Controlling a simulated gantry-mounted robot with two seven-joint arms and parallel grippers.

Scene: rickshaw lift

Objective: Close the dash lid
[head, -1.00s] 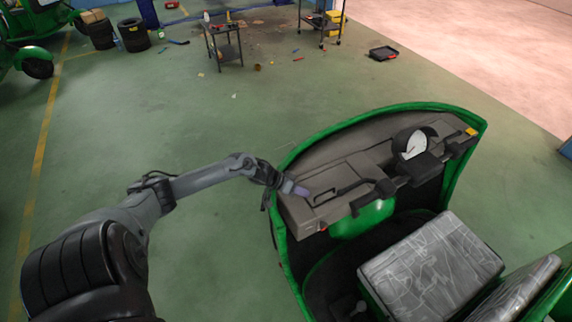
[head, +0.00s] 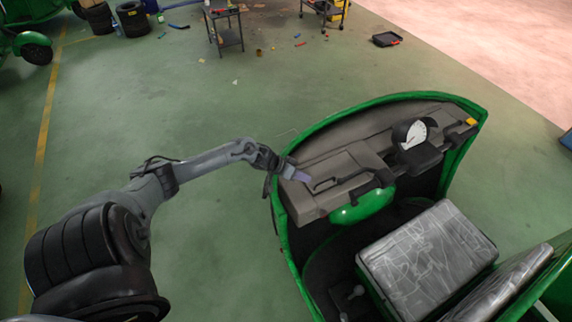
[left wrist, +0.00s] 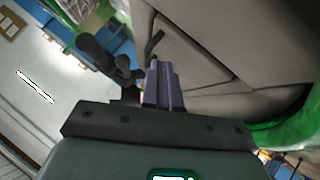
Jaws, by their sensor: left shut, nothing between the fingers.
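The dash lid (head: 350,160) is a grey-brown panel on the left part of the green rickshaw's dash (head: 315,207). It appears to lie low over the dash, but I cannot tell whether it is fully down. My left gripper (head: 301,176) is at the left end of the lid, its purple-grey fingers together and empty. In the left wrist view the fingers (left wrist: 160,84) point at the grey dash panels (left wrist: 205,50). I cannot tell whether they touch. My right gripper is not in view.
The black handlebar (head: 372,186) crosses in front of the dash, with a round gauge (head: 414,133) to the right. The green body rim (head: 330,120) curves around the dash. A grey seat (head: 425,255) is nearer.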

